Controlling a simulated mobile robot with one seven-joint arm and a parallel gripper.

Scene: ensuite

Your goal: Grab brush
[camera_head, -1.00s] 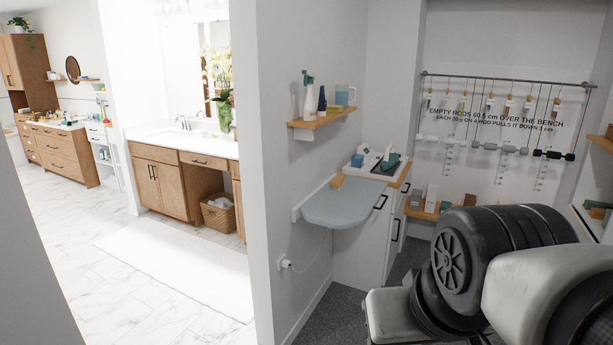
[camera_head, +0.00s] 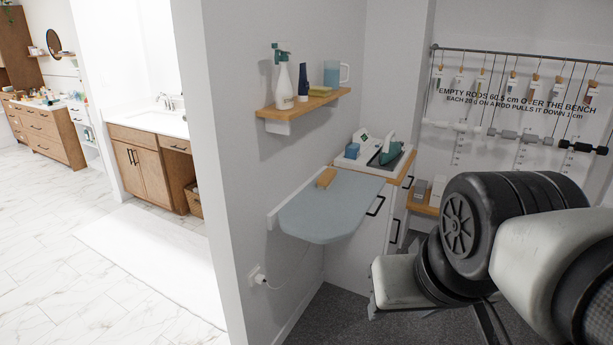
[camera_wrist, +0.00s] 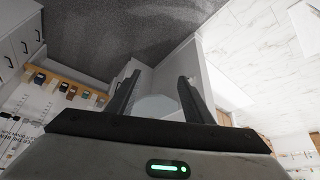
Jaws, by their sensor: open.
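A small tan block-like piece, which may be the brush (camera_head: 326,178), lies on the back left part of the grey-blue fold-down board (camera_head: 335,208) on the wall. Its bristles cannot be made out. In the wrist view my gripper (camera_wrist: 159,76) is open, with its two dark fingers apart and nothing between them. The pale board (camera_wrist: 155,105) shows beyond and between the fingers, some distance away. The tan piece cannot be made out in the wrist view. My gripper's fingers are not in the head view.
A wooden wall shelf (camera_head: 303,103) holds a spray bottle (camera_head: 284,82), a dark bottle (camera_head: 303,82) and a blue cup (camera_head: 337,73). A white tray (camera_head: 352,161) stands behind the board. A wall edge (camera_head: 205,180) separates the bathroom at left. Hanging rods (camera_head: 520,137) line the back wall.

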